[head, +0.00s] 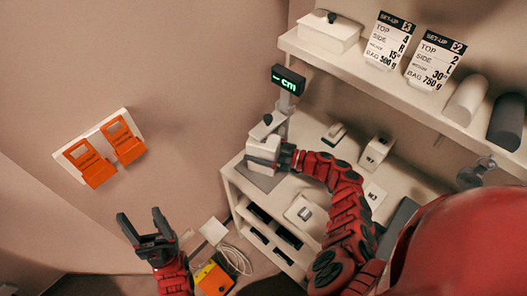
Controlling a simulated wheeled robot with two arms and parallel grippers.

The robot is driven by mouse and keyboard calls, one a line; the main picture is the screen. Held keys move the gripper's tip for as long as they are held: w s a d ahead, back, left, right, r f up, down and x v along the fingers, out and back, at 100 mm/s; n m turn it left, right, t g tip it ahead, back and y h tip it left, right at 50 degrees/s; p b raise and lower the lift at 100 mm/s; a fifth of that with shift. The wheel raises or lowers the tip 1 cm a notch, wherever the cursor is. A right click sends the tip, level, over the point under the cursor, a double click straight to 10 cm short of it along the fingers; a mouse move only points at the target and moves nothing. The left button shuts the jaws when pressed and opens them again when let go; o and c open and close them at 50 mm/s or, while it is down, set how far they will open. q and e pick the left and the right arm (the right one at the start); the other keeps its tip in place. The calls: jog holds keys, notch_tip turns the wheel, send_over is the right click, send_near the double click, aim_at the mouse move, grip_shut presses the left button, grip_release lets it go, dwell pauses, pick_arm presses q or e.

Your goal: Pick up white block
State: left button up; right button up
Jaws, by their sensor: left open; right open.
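A white block (264,149) stands on a grey plate (264,178) at the left end of the white bench, below a small display reading "cm". My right gripper (286,158) is open at the right side of this block, close to or touching it; its fingertips are partly hidden, so I cannot tell if the block lies between them. Other pale blocks with dark handles stand on the bench: one at the back (334,134), a marked one to the right (375,152) and one nearer the front (305,212). My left gripper (145,222) is open and empty, left of the bench.
An upper shelf (390,88) holds a white lidded box (330,31), two set-up cards (389,42) and two rolls. Orange holders (103,152) hang on the left wall. An orange and black case (213,278) and a coiled cable (236,260) lie low beside the bench.

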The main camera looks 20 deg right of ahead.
jog(key=shift+w+a, duration=0.25)
jog(key=shift+a, duration=0.2)
jog(key=shift+c, duration=0.2)
grip_shut()
